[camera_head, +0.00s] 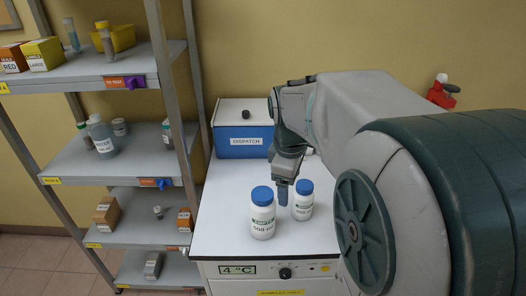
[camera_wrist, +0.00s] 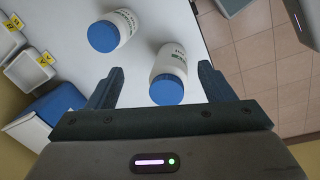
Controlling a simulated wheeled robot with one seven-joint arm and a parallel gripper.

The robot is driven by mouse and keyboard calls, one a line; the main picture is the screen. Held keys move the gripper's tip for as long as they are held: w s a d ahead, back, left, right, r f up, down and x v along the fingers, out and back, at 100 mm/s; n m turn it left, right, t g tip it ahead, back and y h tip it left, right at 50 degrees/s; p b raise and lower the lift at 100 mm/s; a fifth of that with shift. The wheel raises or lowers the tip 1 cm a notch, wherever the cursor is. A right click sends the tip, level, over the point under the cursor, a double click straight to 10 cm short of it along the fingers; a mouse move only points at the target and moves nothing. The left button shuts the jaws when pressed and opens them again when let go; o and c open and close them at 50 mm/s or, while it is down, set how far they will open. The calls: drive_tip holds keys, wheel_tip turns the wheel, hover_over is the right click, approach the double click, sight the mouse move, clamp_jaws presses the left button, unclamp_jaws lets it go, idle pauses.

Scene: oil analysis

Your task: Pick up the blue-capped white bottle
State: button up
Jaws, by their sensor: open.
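Two white bottles with blue caps stand on the white top of a cabinet. The larger one (camera_head: 263,215), with a green-marked label, is front left in the head view. The smaller one (camera_head: 303,201) is behind it to the right. My gripper (camera_head: 283,192) hangs just above and between them, pointing down. In the wrist view, my gripper (camera_wrist: 160,88) is open, and one blue-capped bottle (camera_wrist: 169,72) lies between the fingers' lines, toward the right finger. The other bottle (camera_wrist: 112,31) is farther off at upper left. I cannot see contact with either bottle.
A blue dispatch box (camera_head: 240,140) with a white lid stands at the back of the cabinet top (camera_head: 222,200). A metal shelf rack (camera_head: 130,165) with bottles and boxes stands at left. The cabinet front has a 4 °C display (camera_head: 238,269).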

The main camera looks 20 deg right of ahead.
sight(305, 185)
drive_tip(key=w+d+r+n+y+p, duration=0.1)
drive_tip(key=w+d+r+n+p, duration=0.1)
drive_tip(key=w+d+n, duration=0.55)
drive_tip(key=shift+g, duration=0.4)
wheel_tip(305, 185, down, 8)
drive_tip(key=shift+s+d+f, duration=0.1)
drive_tip(key=shift+s+d+f+p, duration=0.1)
drive_tip(key=shift+f+p, duration=0.05)
drive_tip(key=shift+f, duration=1.2)
drive_tip(key=shift+d+f+p, duration=0.1)
drive_tip(key=shift+f+p, duration=0.05)
drive_tip(key=shift+f, duration=1.15)
drive_tip(key=c, duration=1.3)
